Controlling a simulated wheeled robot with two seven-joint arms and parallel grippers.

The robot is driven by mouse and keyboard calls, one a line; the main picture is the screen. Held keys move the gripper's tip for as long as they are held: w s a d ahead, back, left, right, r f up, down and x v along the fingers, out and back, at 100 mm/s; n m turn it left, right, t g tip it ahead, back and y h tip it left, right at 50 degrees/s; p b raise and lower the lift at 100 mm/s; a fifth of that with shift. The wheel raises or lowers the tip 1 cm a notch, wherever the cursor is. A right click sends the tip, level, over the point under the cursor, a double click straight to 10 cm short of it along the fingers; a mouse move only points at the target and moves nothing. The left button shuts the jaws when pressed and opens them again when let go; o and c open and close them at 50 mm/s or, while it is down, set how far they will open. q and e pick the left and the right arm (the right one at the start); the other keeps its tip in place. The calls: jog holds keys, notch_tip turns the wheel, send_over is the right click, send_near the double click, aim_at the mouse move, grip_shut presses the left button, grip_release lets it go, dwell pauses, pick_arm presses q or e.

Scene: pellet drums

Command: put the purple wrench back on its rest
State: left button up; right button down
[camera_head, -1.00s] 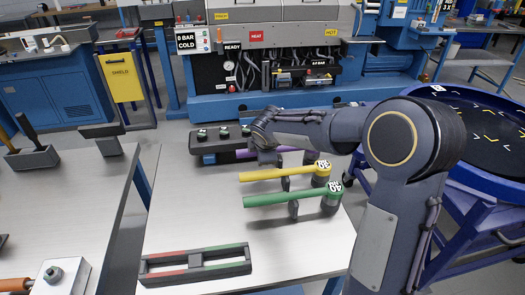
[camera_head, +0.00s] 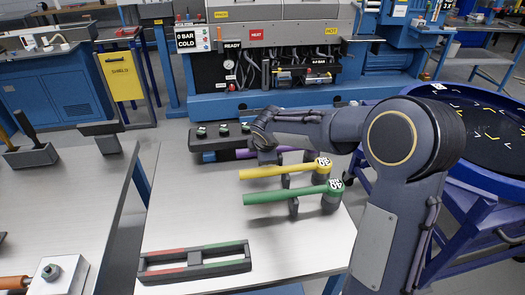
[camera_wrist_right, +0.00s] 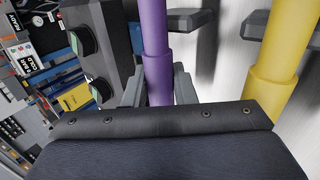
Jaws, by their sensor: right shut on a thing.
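The purple wrench (camera_head: 244,154) lies at the far side of the table, behind the yellow wrench; my gripper and arm hide part of it. In the right wrist view its purple handle (camera_wrist_right: 154,38) runs between the fingers. My right gripper (camera_wrist_right: 158,88) is shut on this handle. In the head view the right gripper (camera_head: 266,154) is beside the back of the yellow wrench. A dark rest piece (camera_wrist_right: 192,19) shows beside and beneath the handle in the wrist view; I cannot tell whether the wrench touches it. My left gripper is not in view.
The yellow wrench (camera_head: 265,172) and green wrench (camera_head: 280,195) lie on grey rests close in front. A dark box with several knobs (camera_head: 205,141) stands behind left. A frame with red and green strips (camera_head: 194,270) lies at the front. The table's left middle is clear.

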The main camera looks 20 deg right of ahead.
jog(key=c, duration=1.1)
grip_release()
jog(key=v, duration=0.8)
jog(key=s+a+f+m+y, duration=0.1)
jog(key=s+m, duration=0.4)
jog(key=s, duration=0.5)
jog(key=s+a+f+m+y, duration=0.2)
jog(key=s+m, duration=0.4)
jog(key=s, duration=0.3)
jog(key=s+a+f+m+g+y, duration=0.1)
jog(key=s+m, duration=0.4)
jog(key=s, duration=0.5)
jog(key=shift+s+a+f+m+y, duration=0.25)
jog(key=shift+s+a+m+y, duration=0.15)
jog(key=shift+a+y, duration=0.5)
